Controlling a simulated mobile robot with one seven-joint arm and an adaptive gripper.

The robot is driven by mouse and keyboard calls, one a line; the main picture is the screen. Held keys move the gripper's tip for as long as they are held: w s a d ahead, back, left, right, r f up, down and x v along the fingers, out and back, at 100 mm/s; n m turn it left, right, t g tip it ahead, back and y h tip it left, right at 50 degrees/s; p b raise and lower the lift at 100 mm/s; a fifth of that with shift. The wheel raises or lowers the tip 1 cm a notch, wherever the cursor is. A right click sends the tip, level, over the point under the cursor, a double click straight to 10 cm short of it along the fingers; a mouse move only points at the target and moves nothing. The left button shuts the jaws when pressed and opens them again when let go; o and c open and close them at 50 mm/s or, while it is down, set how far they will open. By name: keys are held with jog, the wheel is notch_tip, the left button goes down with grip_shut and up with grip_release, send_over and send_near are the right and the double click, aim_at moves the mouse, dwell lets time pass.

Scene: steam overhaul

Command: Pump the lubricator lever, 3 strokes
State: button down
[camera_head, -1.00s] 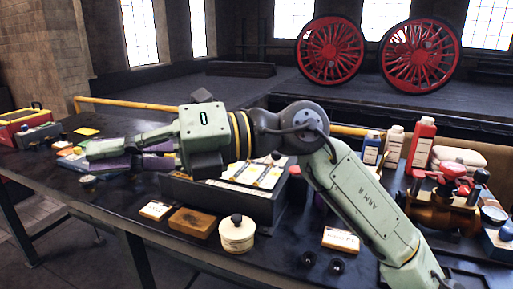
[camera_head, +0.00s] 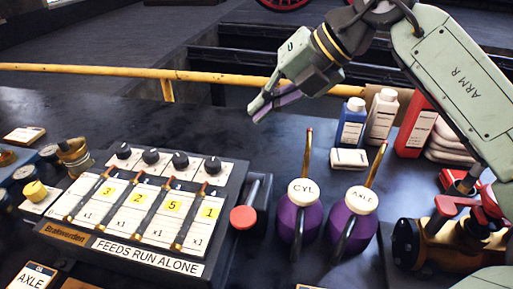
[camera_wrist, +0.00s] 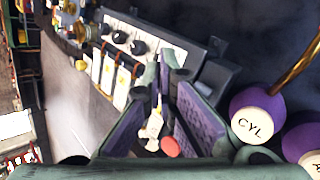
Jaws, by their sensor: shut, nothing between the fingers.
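The lubricator (camera_head: 150,215) is a dark box on the bench with a white front of several feed columns, black knobs and number cards. Its lever (camera_head: 252,192) is a grey rod on the box's right side, with a red round knob (camera_head: 243,217) at the near end. In the wrist view the red knob (camera_wrist: 171,147) shows between my finger pads, some way beyond them. My gripper (camera_head: 256,112) is shut and empty, above the bench behind the lubricator and apart from the lever. It also fills the middle of the wrist view (camera_wrist: 165,68).
Two purple oil cans, CYL (camera_head: 297,222) and AXLE (camera_head: 350,228), with tall spouts stand just right of the lever. Bottles (camera_head: 352,122) stand behind them. A brass valve with a red handle (camera_head: 455,235) is at the right. A yellow rail (camera_head: 100,69) runs behind the bench.

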jog(key=shift+d, duration=0.3)
jog(key=f+b, duration=0.1)
jog(key=f, duration=0.1)
jog(key=s+f+b, duration=0.1)
jog(key=f+b, duration=0.3)
jog(key=f, duration=0.1)
jog(key=shift+s+a, duration=0.25)
jog(key=shift+s, duration=0.15)
jog(key=shift+s+f+b, duration=0.3)
jog(key=shift+f+b, duration=0.4)
jog(key=shift+b, duration=0.15)
dwell(0.5)
jog(key=shift+s+f+b, duration=0.1)
jog(key=shift+f+b, duration=0.3)
jog(key=shift+b, duration=0.1)
